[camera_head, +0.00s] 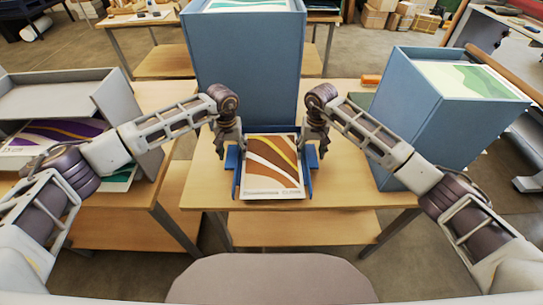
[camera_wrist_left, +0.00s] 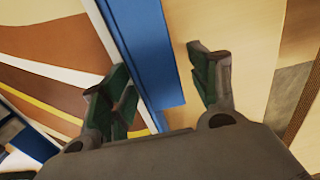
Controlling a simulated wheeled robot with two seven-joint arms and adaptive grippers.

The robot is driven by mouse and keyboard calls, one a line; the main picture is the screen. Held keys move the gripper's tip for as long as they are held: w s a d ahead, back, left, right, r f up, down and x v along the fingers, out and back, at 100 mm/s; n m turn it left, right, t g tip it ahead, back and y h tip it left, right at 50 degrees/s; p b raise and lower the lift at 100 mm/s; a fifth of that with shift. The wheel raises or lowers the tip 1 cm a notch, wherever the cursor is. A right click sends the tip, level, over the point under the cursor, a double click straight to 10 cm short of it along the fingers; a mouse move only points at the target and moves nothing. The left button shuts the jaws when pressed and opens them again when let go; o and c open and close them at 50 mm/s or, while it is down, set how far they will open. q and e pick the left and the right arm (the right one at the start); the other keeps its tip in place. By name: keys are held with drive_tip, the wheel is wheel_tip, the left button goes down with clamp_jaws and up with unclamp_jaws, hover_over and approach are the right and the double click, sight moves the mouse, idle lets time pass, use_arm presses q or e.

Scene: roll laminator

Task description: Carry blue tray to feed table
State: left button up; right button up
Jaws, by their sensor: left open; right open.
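The blue tray (camera_head: 236,178) rests on the wooden table in the middle of the head view. It holds a sheet with brown, white and yellow waves. My left gripper (camera_head: 230,152) is at the tray's left side and my right gripper (camera_head: 316,148) at its right side. In the left wrist view, my left gripper (camera_wrist_left: 162,72) is open, with one finger on each side of the blue tray's side wall (camera_wrist_left: 145,45). My right gripper is also open; its fingertips are small in the head view. I cannot tell which surface is the feed table.
A tall blue box (camera_head: 245,70) stands behind the tray, and another blue box (camera_head: 435,130) stands at the right. At the left, a grey bin (camera_head: 60,97) has a purple print (camera_head: 60,132). Cardboard boxes (camera_head: 395,15) lie far back. The table (camera_head: 200,185) is bare left of the tray.

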use_arm(q)
drive_tip(key=shift+c, duration=0.4)
use_arm(e)
drive_tip(key=shift+c, duration=0.4)
use_arm(q)
clamp_jaws()
use_arm(e)
clamp_jaws()
